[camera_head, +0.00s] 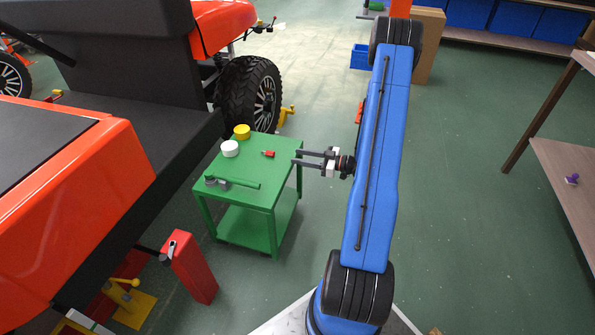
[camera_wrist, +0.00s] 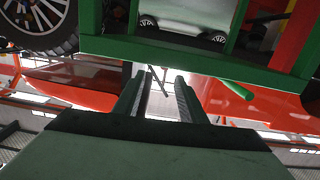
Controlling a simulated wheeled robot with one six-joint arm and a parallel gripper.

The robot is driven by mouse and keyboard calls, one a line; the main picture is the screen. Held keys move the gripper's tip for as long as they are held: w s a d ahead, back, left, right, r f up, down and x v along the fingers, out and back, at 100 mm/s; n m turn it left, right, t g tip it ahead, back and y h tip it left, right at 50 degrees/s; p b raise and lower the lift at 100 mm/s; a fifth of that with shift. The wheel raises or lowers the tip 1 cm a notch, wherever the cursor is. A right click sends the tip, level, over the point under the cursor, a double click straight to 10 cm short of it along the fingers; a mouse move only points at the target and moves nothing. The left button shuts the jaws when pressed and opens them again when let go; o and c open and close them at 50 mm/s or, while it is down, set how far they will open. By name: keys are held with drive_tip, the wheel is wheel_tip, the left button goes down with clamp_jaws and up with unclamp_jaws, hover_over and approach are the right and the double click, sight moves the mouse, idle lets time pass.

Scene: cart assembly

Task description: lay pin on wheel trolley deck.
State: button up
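The green trolley (camera_head: 240,205) stands beside the orange vehicle, its flat deck on top. A small red piece with a pale tip, possibly the pin (camera_head: 268,154), lies on the deck near its right side. My gripper (camera_head: 297,158) reaches in from the right, its fingertips at the trolley's right edge and apart from the red piece. Its fingers are spread with nothing held between them. The wrist view shows the open fingers (camera_wrist: 160,80) with green trolley framing (camera_wrist: 180,55) beyond them. The red piece cannot be made out there.
A white cylinder (camera_head: 230,148), a yellow cylinder (camera_head: 242,131) and a green-handled tool (camera_head: 233,182) lie on the deck. The vehicle's wheel (camera_head: 250,95) is behind the trolley. A red post (camera_head: 189,266) stands front left. A purple object (camera_head: 572,179) rests on a right shelf.

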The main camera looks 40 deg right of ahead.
drive_tip(key=w+r+h, duration=0.1)
drive_tip(key=w+r, duration=0.1)
drive_tip(key=w+r+g+h, duration=0.1)
drive_tip(key=w+r+h, duration=0.1)
drive_tip(key=w, duration=0.1)
drive_tip(key=shift+w+a+r+h, duration=0.1)
drive_tip(key=shift+a+r+h, duration=0.1)
drive_tip(key=shift+r+h, duration=0.1)
wheel_tip(320, 180, up, 14)
drive_tip(key=a+r+m+g+h, duration=0.1)
drive_tip(key=a+m+g+h, duration=0.1)
drive_tip(key=h, duration=0.6)
drive_tip(key=s+a+r+m+g+h, duration=0.25)
drive_tip(key=s+a+r, duration=0.35)
drive_tip(key=s+r, duration=0.3)
drive_tip(key=s+a+m+g+y, duration=0.1)
drive_tip(key=s+a, duration=0.4)
drive_tip(key=s, duration=0.4)
drive_tip(key=s+a+r+m+g+y, duration=0.1)
drive_tip(key=s+a, duration=0.5)
drive_tip(key=s, duration=0.4)
drive_tip(key=s+a+m+g+y, duration=0.1)
drive_tip(key=s+a, duration=0.4)
drive_tip(key=s, duration=0.4)
drive_tip(key=shift+s+a+r+y, duration=0.15)
drive_tip(key=shift+r+y, duration=0.1)
drive_tip(key=shift+y, duration=0.1)
